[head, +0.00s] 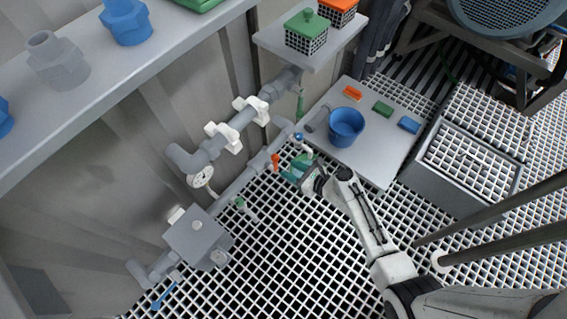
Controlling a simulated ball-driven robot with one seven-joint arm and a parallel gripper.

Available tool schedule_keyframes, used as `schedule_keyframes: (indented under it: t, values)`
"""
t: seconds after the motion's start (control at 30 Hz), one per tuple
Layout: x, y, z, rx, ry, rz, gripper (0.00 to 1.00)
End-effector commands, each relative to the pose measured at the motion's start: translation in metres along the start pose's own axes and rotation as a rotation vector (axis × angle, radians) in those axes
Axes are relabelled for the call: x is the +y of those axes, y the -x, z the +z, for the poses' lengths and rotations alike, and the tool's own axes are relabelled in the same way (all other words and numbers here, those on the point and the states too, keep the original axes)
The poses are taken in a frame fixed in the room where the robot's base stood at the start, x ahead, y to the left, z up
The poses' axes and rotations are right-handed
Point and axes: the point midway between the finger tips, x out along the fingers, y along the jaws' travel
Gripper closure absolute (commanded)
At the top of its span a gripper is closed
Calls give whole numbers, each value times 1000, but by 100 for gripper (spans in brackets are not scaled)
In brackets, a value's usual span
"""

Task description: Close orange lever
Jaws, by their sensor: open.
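The orange lever (276,162) is small and sits on the grey pipe run along the wall, at the middle of the head view. It seems to point down the picture, slightly tilted. My gripper (291,173) has teal fingers and is just right of the lever, a little below it in the picture. The gripper is open and appears empty. A small gap shows between the fingers and the lever; whether they touch at depth I cannot tell. The lever's valve body is small and hard to make out.
A blue-handled valve (303,148) is close above my gripper. A green lever (240,203) is further left on the pipe. A grey platform (377,165) holds a blue bucket (346,126) and coloured blocks. A grey box (198,238) is lower left. Open grating floor (300,245) lies below.

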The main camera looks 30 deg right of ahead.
Motion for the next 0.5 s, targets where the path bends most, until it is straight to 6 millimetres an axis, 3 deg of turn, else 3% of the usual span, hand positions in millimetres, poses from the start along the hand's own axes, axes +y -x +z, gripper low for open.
schedule_keyframes:
  t: [0.03, 0.2, 0.5]
  values:
    - [0, 13, 3, 1, -1, -2, 58]
    - [0, 40, 1, 2, 0, -2, 58]
    - [0, 55, 0, 0, 1, 0, 58]
